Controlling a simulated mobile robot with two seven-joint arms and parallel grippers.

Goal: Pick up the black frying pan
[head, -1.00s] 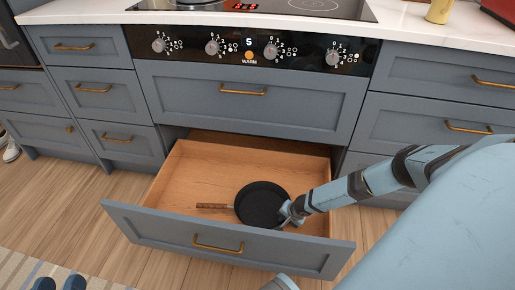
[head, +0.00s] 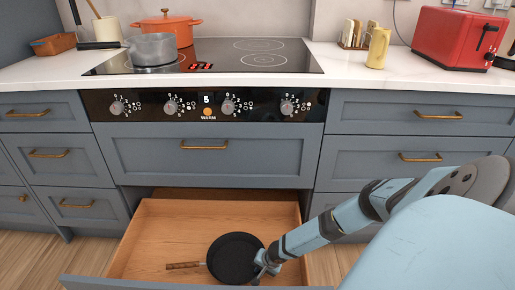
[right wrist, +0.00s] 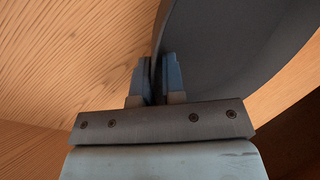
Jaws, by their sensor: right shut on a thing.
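The black frying pan (head: 234,259) is in the open drawer (head: 150,236), with its wooden handle (head: 184,265) pointing left. My right gripper (head: 266,265) is at the pan's right rim. In the right wrist view the two fingers (right wrist: 154,80) are shut on the rim of the dark pan (right wrist: 230,45), one on each side of its wall. I cannot tell whether the pan's base touches the drawer floor. My left gripper is not in view.
Above the drawer is a closed drawer front (head: 210,157) below the stove knobs. On the counter stand a grey saucepan (head: 152,48), an orange pot (head: 168,30), a yellow jug (head: 378,48) and a red toaster (head: 446,40). The drawer's left part is empty.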

